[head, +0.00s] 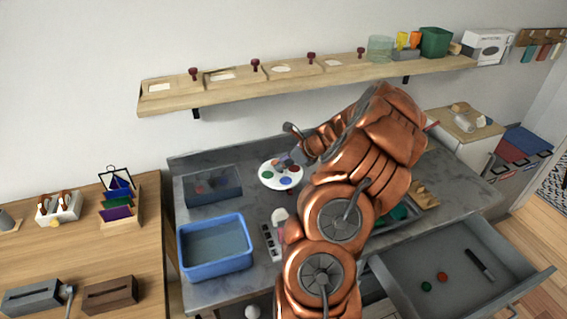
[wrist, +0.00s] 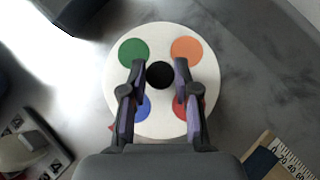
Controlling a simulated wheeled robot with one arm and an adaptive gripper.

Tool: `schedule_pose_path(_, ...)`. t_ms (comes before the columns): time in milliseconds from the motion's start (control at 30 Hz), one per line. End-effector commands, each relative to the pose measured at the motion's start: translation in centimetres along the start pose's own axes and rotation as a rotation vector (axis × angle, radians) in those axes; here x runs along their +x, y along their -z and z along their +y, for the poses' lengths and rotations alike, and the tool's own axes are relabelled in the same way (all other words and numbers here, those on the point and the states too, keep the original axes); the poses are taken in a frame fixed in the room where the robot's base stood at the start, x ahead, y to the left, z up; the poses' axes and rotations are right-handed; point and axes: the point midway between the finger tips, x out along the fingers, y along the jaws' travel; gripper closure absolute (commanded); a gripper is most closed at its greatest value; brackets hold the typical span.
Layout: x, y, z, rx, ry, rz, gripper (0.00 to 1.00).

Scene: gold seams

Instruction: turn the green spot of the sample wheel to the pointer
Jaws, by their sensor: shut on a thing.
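The sample wheel (wrist: 162,122) is a white disc on the grey bench, with green, orange, blue and red spots around a black centre knob (wrist: 160,75). It also shows in the head view (head: 279,187). The green spot (wrist: 133,51) is at the wheel's upper left in the wrist view. My gripper (wrist: 160,70) comes down over the wheel, with a finger on each side of the knob, shut on it. The fingers partly cover the blue and red spots. A small red tip (wrist: 112,127) shows at the wheel's lower left edge, perhaps the pointer.
A blue basin (head: 215,262) and a grey translucent box (head: 212,187) stand left of the wheel. An open drawer (head: 455,270) juts out at the front right. A wooden shelf (head: 300,81) runs along the wall above. A ruler-marked block (wrist: 280,158) lies near the wheel.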

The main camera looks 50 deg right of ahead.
Motion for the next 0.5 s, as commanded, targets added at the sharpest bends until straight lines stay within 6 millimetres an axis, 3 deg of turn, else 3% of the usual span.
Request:
schedule_pose_path(200,0.00,0.01,0.00,0.000,0.000,0.000,1.00)
schedule_pose_path(500,0.00,0.02,0.00,0.000,0.000,0.000,1.00)
